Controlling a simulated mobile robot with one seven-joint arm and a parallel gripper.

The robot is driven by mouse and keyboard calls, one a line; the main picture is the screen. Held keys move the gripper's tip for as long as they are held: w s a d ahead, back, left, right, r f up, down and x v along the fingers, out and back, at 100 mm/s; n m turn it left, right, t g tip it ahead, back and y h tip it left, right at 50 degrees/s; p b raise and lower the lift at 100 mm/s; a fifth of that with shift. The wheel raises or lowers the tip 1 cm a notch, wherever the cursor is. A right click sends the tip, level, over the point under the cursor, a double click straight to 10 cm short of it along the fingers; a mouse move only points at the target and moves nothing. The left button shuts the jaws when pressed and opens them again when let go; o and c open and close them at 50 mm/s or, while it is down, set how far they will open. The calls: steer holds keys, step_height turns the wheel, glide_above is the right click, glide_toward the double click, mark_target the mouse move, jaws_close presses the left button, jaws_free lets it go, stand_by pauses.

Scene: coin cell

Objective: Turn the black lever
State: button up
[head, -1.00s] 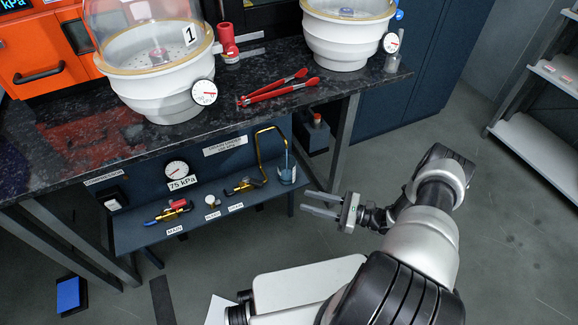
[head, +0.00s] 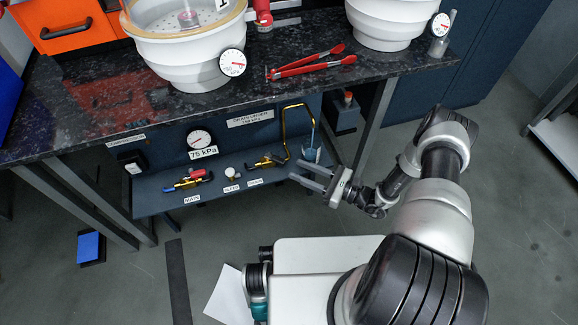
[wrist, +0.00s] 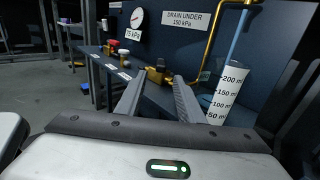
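The black lever (head: 275,158) sits on the brass drain valve (head: 258,164) at the right end of the low blue shelf. In the wrist view the brass valve (wrist: 157,75) shows just beyond my fingertips; the lever's outline is hard to make out there. My gripper (head: 297,170) is open and empty. Its two fingers are parallel and point toward the valve from the right, apart from it in the head view. In the wrist view my gripper (wrist: 159,82) has a clear gap between its fingers.
A bent brass pipe (head: 287,125) rises from the valve to a graduated cylinder (wrist: 224,95), close to the right finger. A red-handled main valve (head: 190,180) and a small white-capped bleed valve (head: 232,174) stand left. The dark countertop (head: 300,85) overhangs the shelf.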

mark_target(279, 160)
steer(key=x, duration=0.5)
